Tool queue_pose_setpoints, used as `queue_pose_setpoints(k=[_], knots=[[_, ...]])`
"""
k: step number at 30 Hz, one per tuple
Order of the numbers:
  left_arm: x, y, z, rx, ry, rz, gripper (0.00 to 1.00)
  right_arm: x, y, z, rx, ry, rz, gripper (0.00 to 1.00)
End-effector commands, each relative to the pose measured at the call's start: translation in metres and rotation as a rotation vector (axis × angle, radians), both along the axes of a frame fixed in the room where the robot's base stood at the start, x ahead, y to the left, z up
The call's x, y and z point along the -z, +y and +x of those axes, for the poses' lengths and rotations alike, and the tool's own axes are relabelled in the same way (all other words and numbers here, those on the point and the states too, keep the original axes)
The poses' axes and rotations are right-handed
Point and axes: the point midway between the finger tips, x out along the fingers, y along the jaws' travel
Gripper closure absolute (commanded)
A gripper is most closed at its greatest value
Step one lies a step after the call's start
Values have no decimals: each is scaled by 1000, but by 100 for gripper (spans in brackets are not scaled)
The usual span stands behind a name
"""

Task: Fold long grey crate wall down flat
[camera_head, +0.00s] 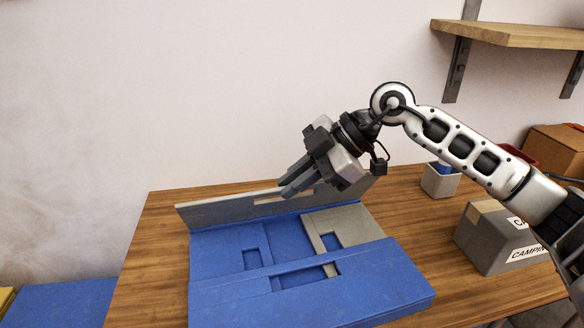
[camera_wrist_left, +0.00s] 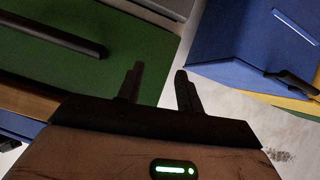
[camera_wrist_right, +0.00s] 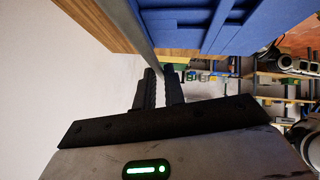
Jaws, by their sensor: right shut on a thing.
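The crate (camera_head: 310,295) is blue and lies on the wooden table, with its other panels folded down, including one short grey panel (camera_head: 355,222). The long grey wall (camera_head: 225,212) stands up along the crate's far side. My right gripper (camera_head: 283,191) reaches in from the right at the wall's top edge and is shut on it. In the right wrist view, the grey wall (camera_wrist_right: 143,42) runs down to the fingertips (camera_wrist_right: 163,72). The fingers hide part of the wall's top. My left gripper (camera_wrist_left: 160,78) shows only in its wrist view, open and empty.
A grey camping box (camera_head: 490,235) and a small grey bin (camera_head: 440,181) stand to the right of the crate. A brown box (camera_head: 560,148) is farther back. A wooden shelf (camera_head: 520,34) hangs at upper right. Bare table (camera_head: 150,250) lies left of the crate.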

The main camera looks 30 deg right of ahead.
Motion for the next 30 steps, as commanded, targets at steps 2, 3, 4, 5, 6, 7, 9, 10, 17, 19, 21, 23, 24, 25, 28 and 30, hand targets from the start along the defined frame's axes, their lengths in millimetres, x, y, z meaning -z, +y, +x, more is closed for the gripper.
queue_pose_setpoints(k=[2, 3, 4, 5, 6, 7, 9, 10, 17, 19, 21, 23, 24, 25, 28, 30], knots=[[0, 0, 0, 0, -1, 0, 64, 10, 0, -4, 0, 27, -6, 100], [0, 0, 0, 0, -1, 0, 64, 11, 0, -5, 0, 27, -6, 100], [0, 0, 0, 0, -1, 0, 64, 11, 0, -5, 1, 26, -6, 100], [0, 0, 0, 0, -1, 0, 64, 11, 0, -5, 1, 26, -6, 100], [0, 0, 1, 0, -2, 0, 64, 12, 0, -5, 1, 27, -6, 100], [0, 0, 1, 0, -2, 0, 64, 12, 0, -5, 1, 27, -6, 100], [0, 0, 1, -1, -3, 0, 64, 12, 0, -5, 2, 27, -7, 100], [0, 0, 1, -1, -3, 0, 64, 12, 0, -5, 2, 27, -7, 100], [0, 1, 1, -1, -4, 0, 64, 12, 0, -5, 3, 27, -9, 80], [0, 1, 2, -1, -4, 0, 64, 11, 0, -5, 2, 24, -8, 71], [-1, 1, 2, -1, -5, 0, 64, 10, 0, -4, 2, 20, -6, 71], [-1, 1, 2, -1, -6, 0, 64, 9, 0, -4, 2, 18, -6, 71], [-1, 1, 2, -2, -6, 0, 64, 9, 0, -4, 1, 16, -5, 71], [-1, 1, 2, -2, -6, 0, 64, 8, 0, -4, 2, 15, -5, 71], [-2, 1, 2, -2, -6, 0, 64, 6, -2, -4, 2, 13, -4, 71], [-2, 1, 2, -2, -6, 0, 64, 2, -5, -6, 3, 12, -5, 71]])
